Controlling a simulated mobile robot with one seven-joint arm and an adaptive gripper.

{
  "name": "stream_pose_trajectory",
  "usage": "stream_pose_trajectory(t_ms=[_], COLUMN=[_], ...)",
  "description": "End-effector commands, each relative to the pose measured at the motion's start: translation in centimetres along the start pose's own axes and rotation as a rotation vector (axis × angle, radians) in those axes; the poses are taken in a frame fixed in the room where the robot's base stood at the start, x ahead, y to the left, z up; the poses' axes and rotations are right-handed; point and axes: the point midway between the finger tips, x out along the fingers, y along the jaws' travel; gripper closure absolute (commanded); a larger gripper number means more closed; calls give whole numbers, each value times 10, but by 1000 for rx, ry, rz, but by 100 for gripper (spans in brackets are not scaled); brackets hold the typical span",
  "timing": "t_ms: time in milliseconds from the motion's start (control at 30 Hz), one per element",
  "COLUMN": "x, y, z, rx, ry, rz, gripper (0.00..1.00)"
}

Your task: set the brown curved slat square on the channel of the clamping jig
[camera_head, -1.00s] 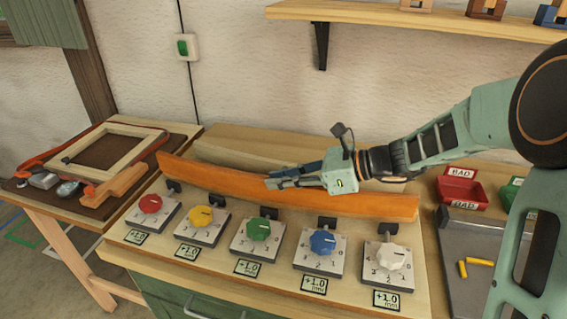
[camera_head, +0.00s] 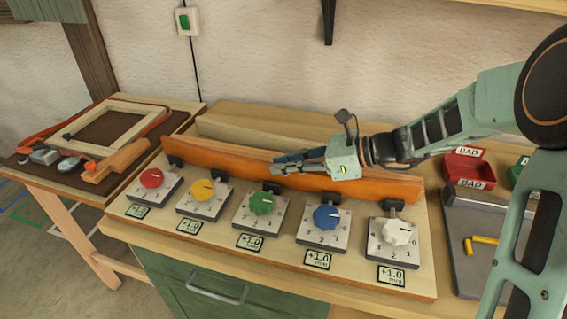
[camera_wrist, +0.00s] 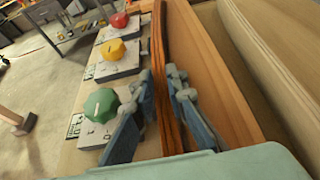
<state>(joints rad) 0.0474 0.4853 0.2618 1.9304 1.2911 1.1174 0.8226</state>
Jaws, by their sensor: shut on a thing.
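The brown curved slat (camera_head: 225,158) is a long orange-brown lath running across the jig behind the row of clamps. My gripper (camera_head: 283,165) is shut on it near its middle, with the fingers on either side. In the wrist view the slat (camera_wrist: 158,50) shows edge-on between the blue fingers (camera_wrist: 162,78). The clamping jig (camera_head: 190,245) is a pale board with several dial clamps, including the red (camera_head: 151,178), green (camera_head: 262,203) and white (camera_head: 399,233) knobs. The channel is largely hidden by the slat; I cannot tell whether the slat touches or sits square on it.
A pale curved wooden block (camera_head: 250,135) lies behind the slat. A red bin (camera_head: 470,169) and a grey tray (camera_head: 460,255) with yellow pieces are at the right. A side table at the left holds a wooden frame (camera_head: 98,118). A wall switch (camera_head: 188,21) is above.

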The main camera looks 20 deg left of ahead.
Motion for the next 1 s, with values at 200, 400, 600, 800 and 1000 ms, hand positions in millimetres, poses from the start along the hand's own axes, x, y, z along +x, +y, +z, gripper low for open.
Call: stream_pose_trajectory(t_ms=[200, 400, 600, 800, 1000], x=[2, 4, 4, 4, 1], y=[0, 0, 0, 0, 0], z=[-4, -7, -8, -9, -10], rx=[0, 0, -1, 0, 1], ry=[-2, -2, -2, -1, 1], rz=[0, 0, 0, 0, -1], gripper=[100, 100, 75, 67, 67])
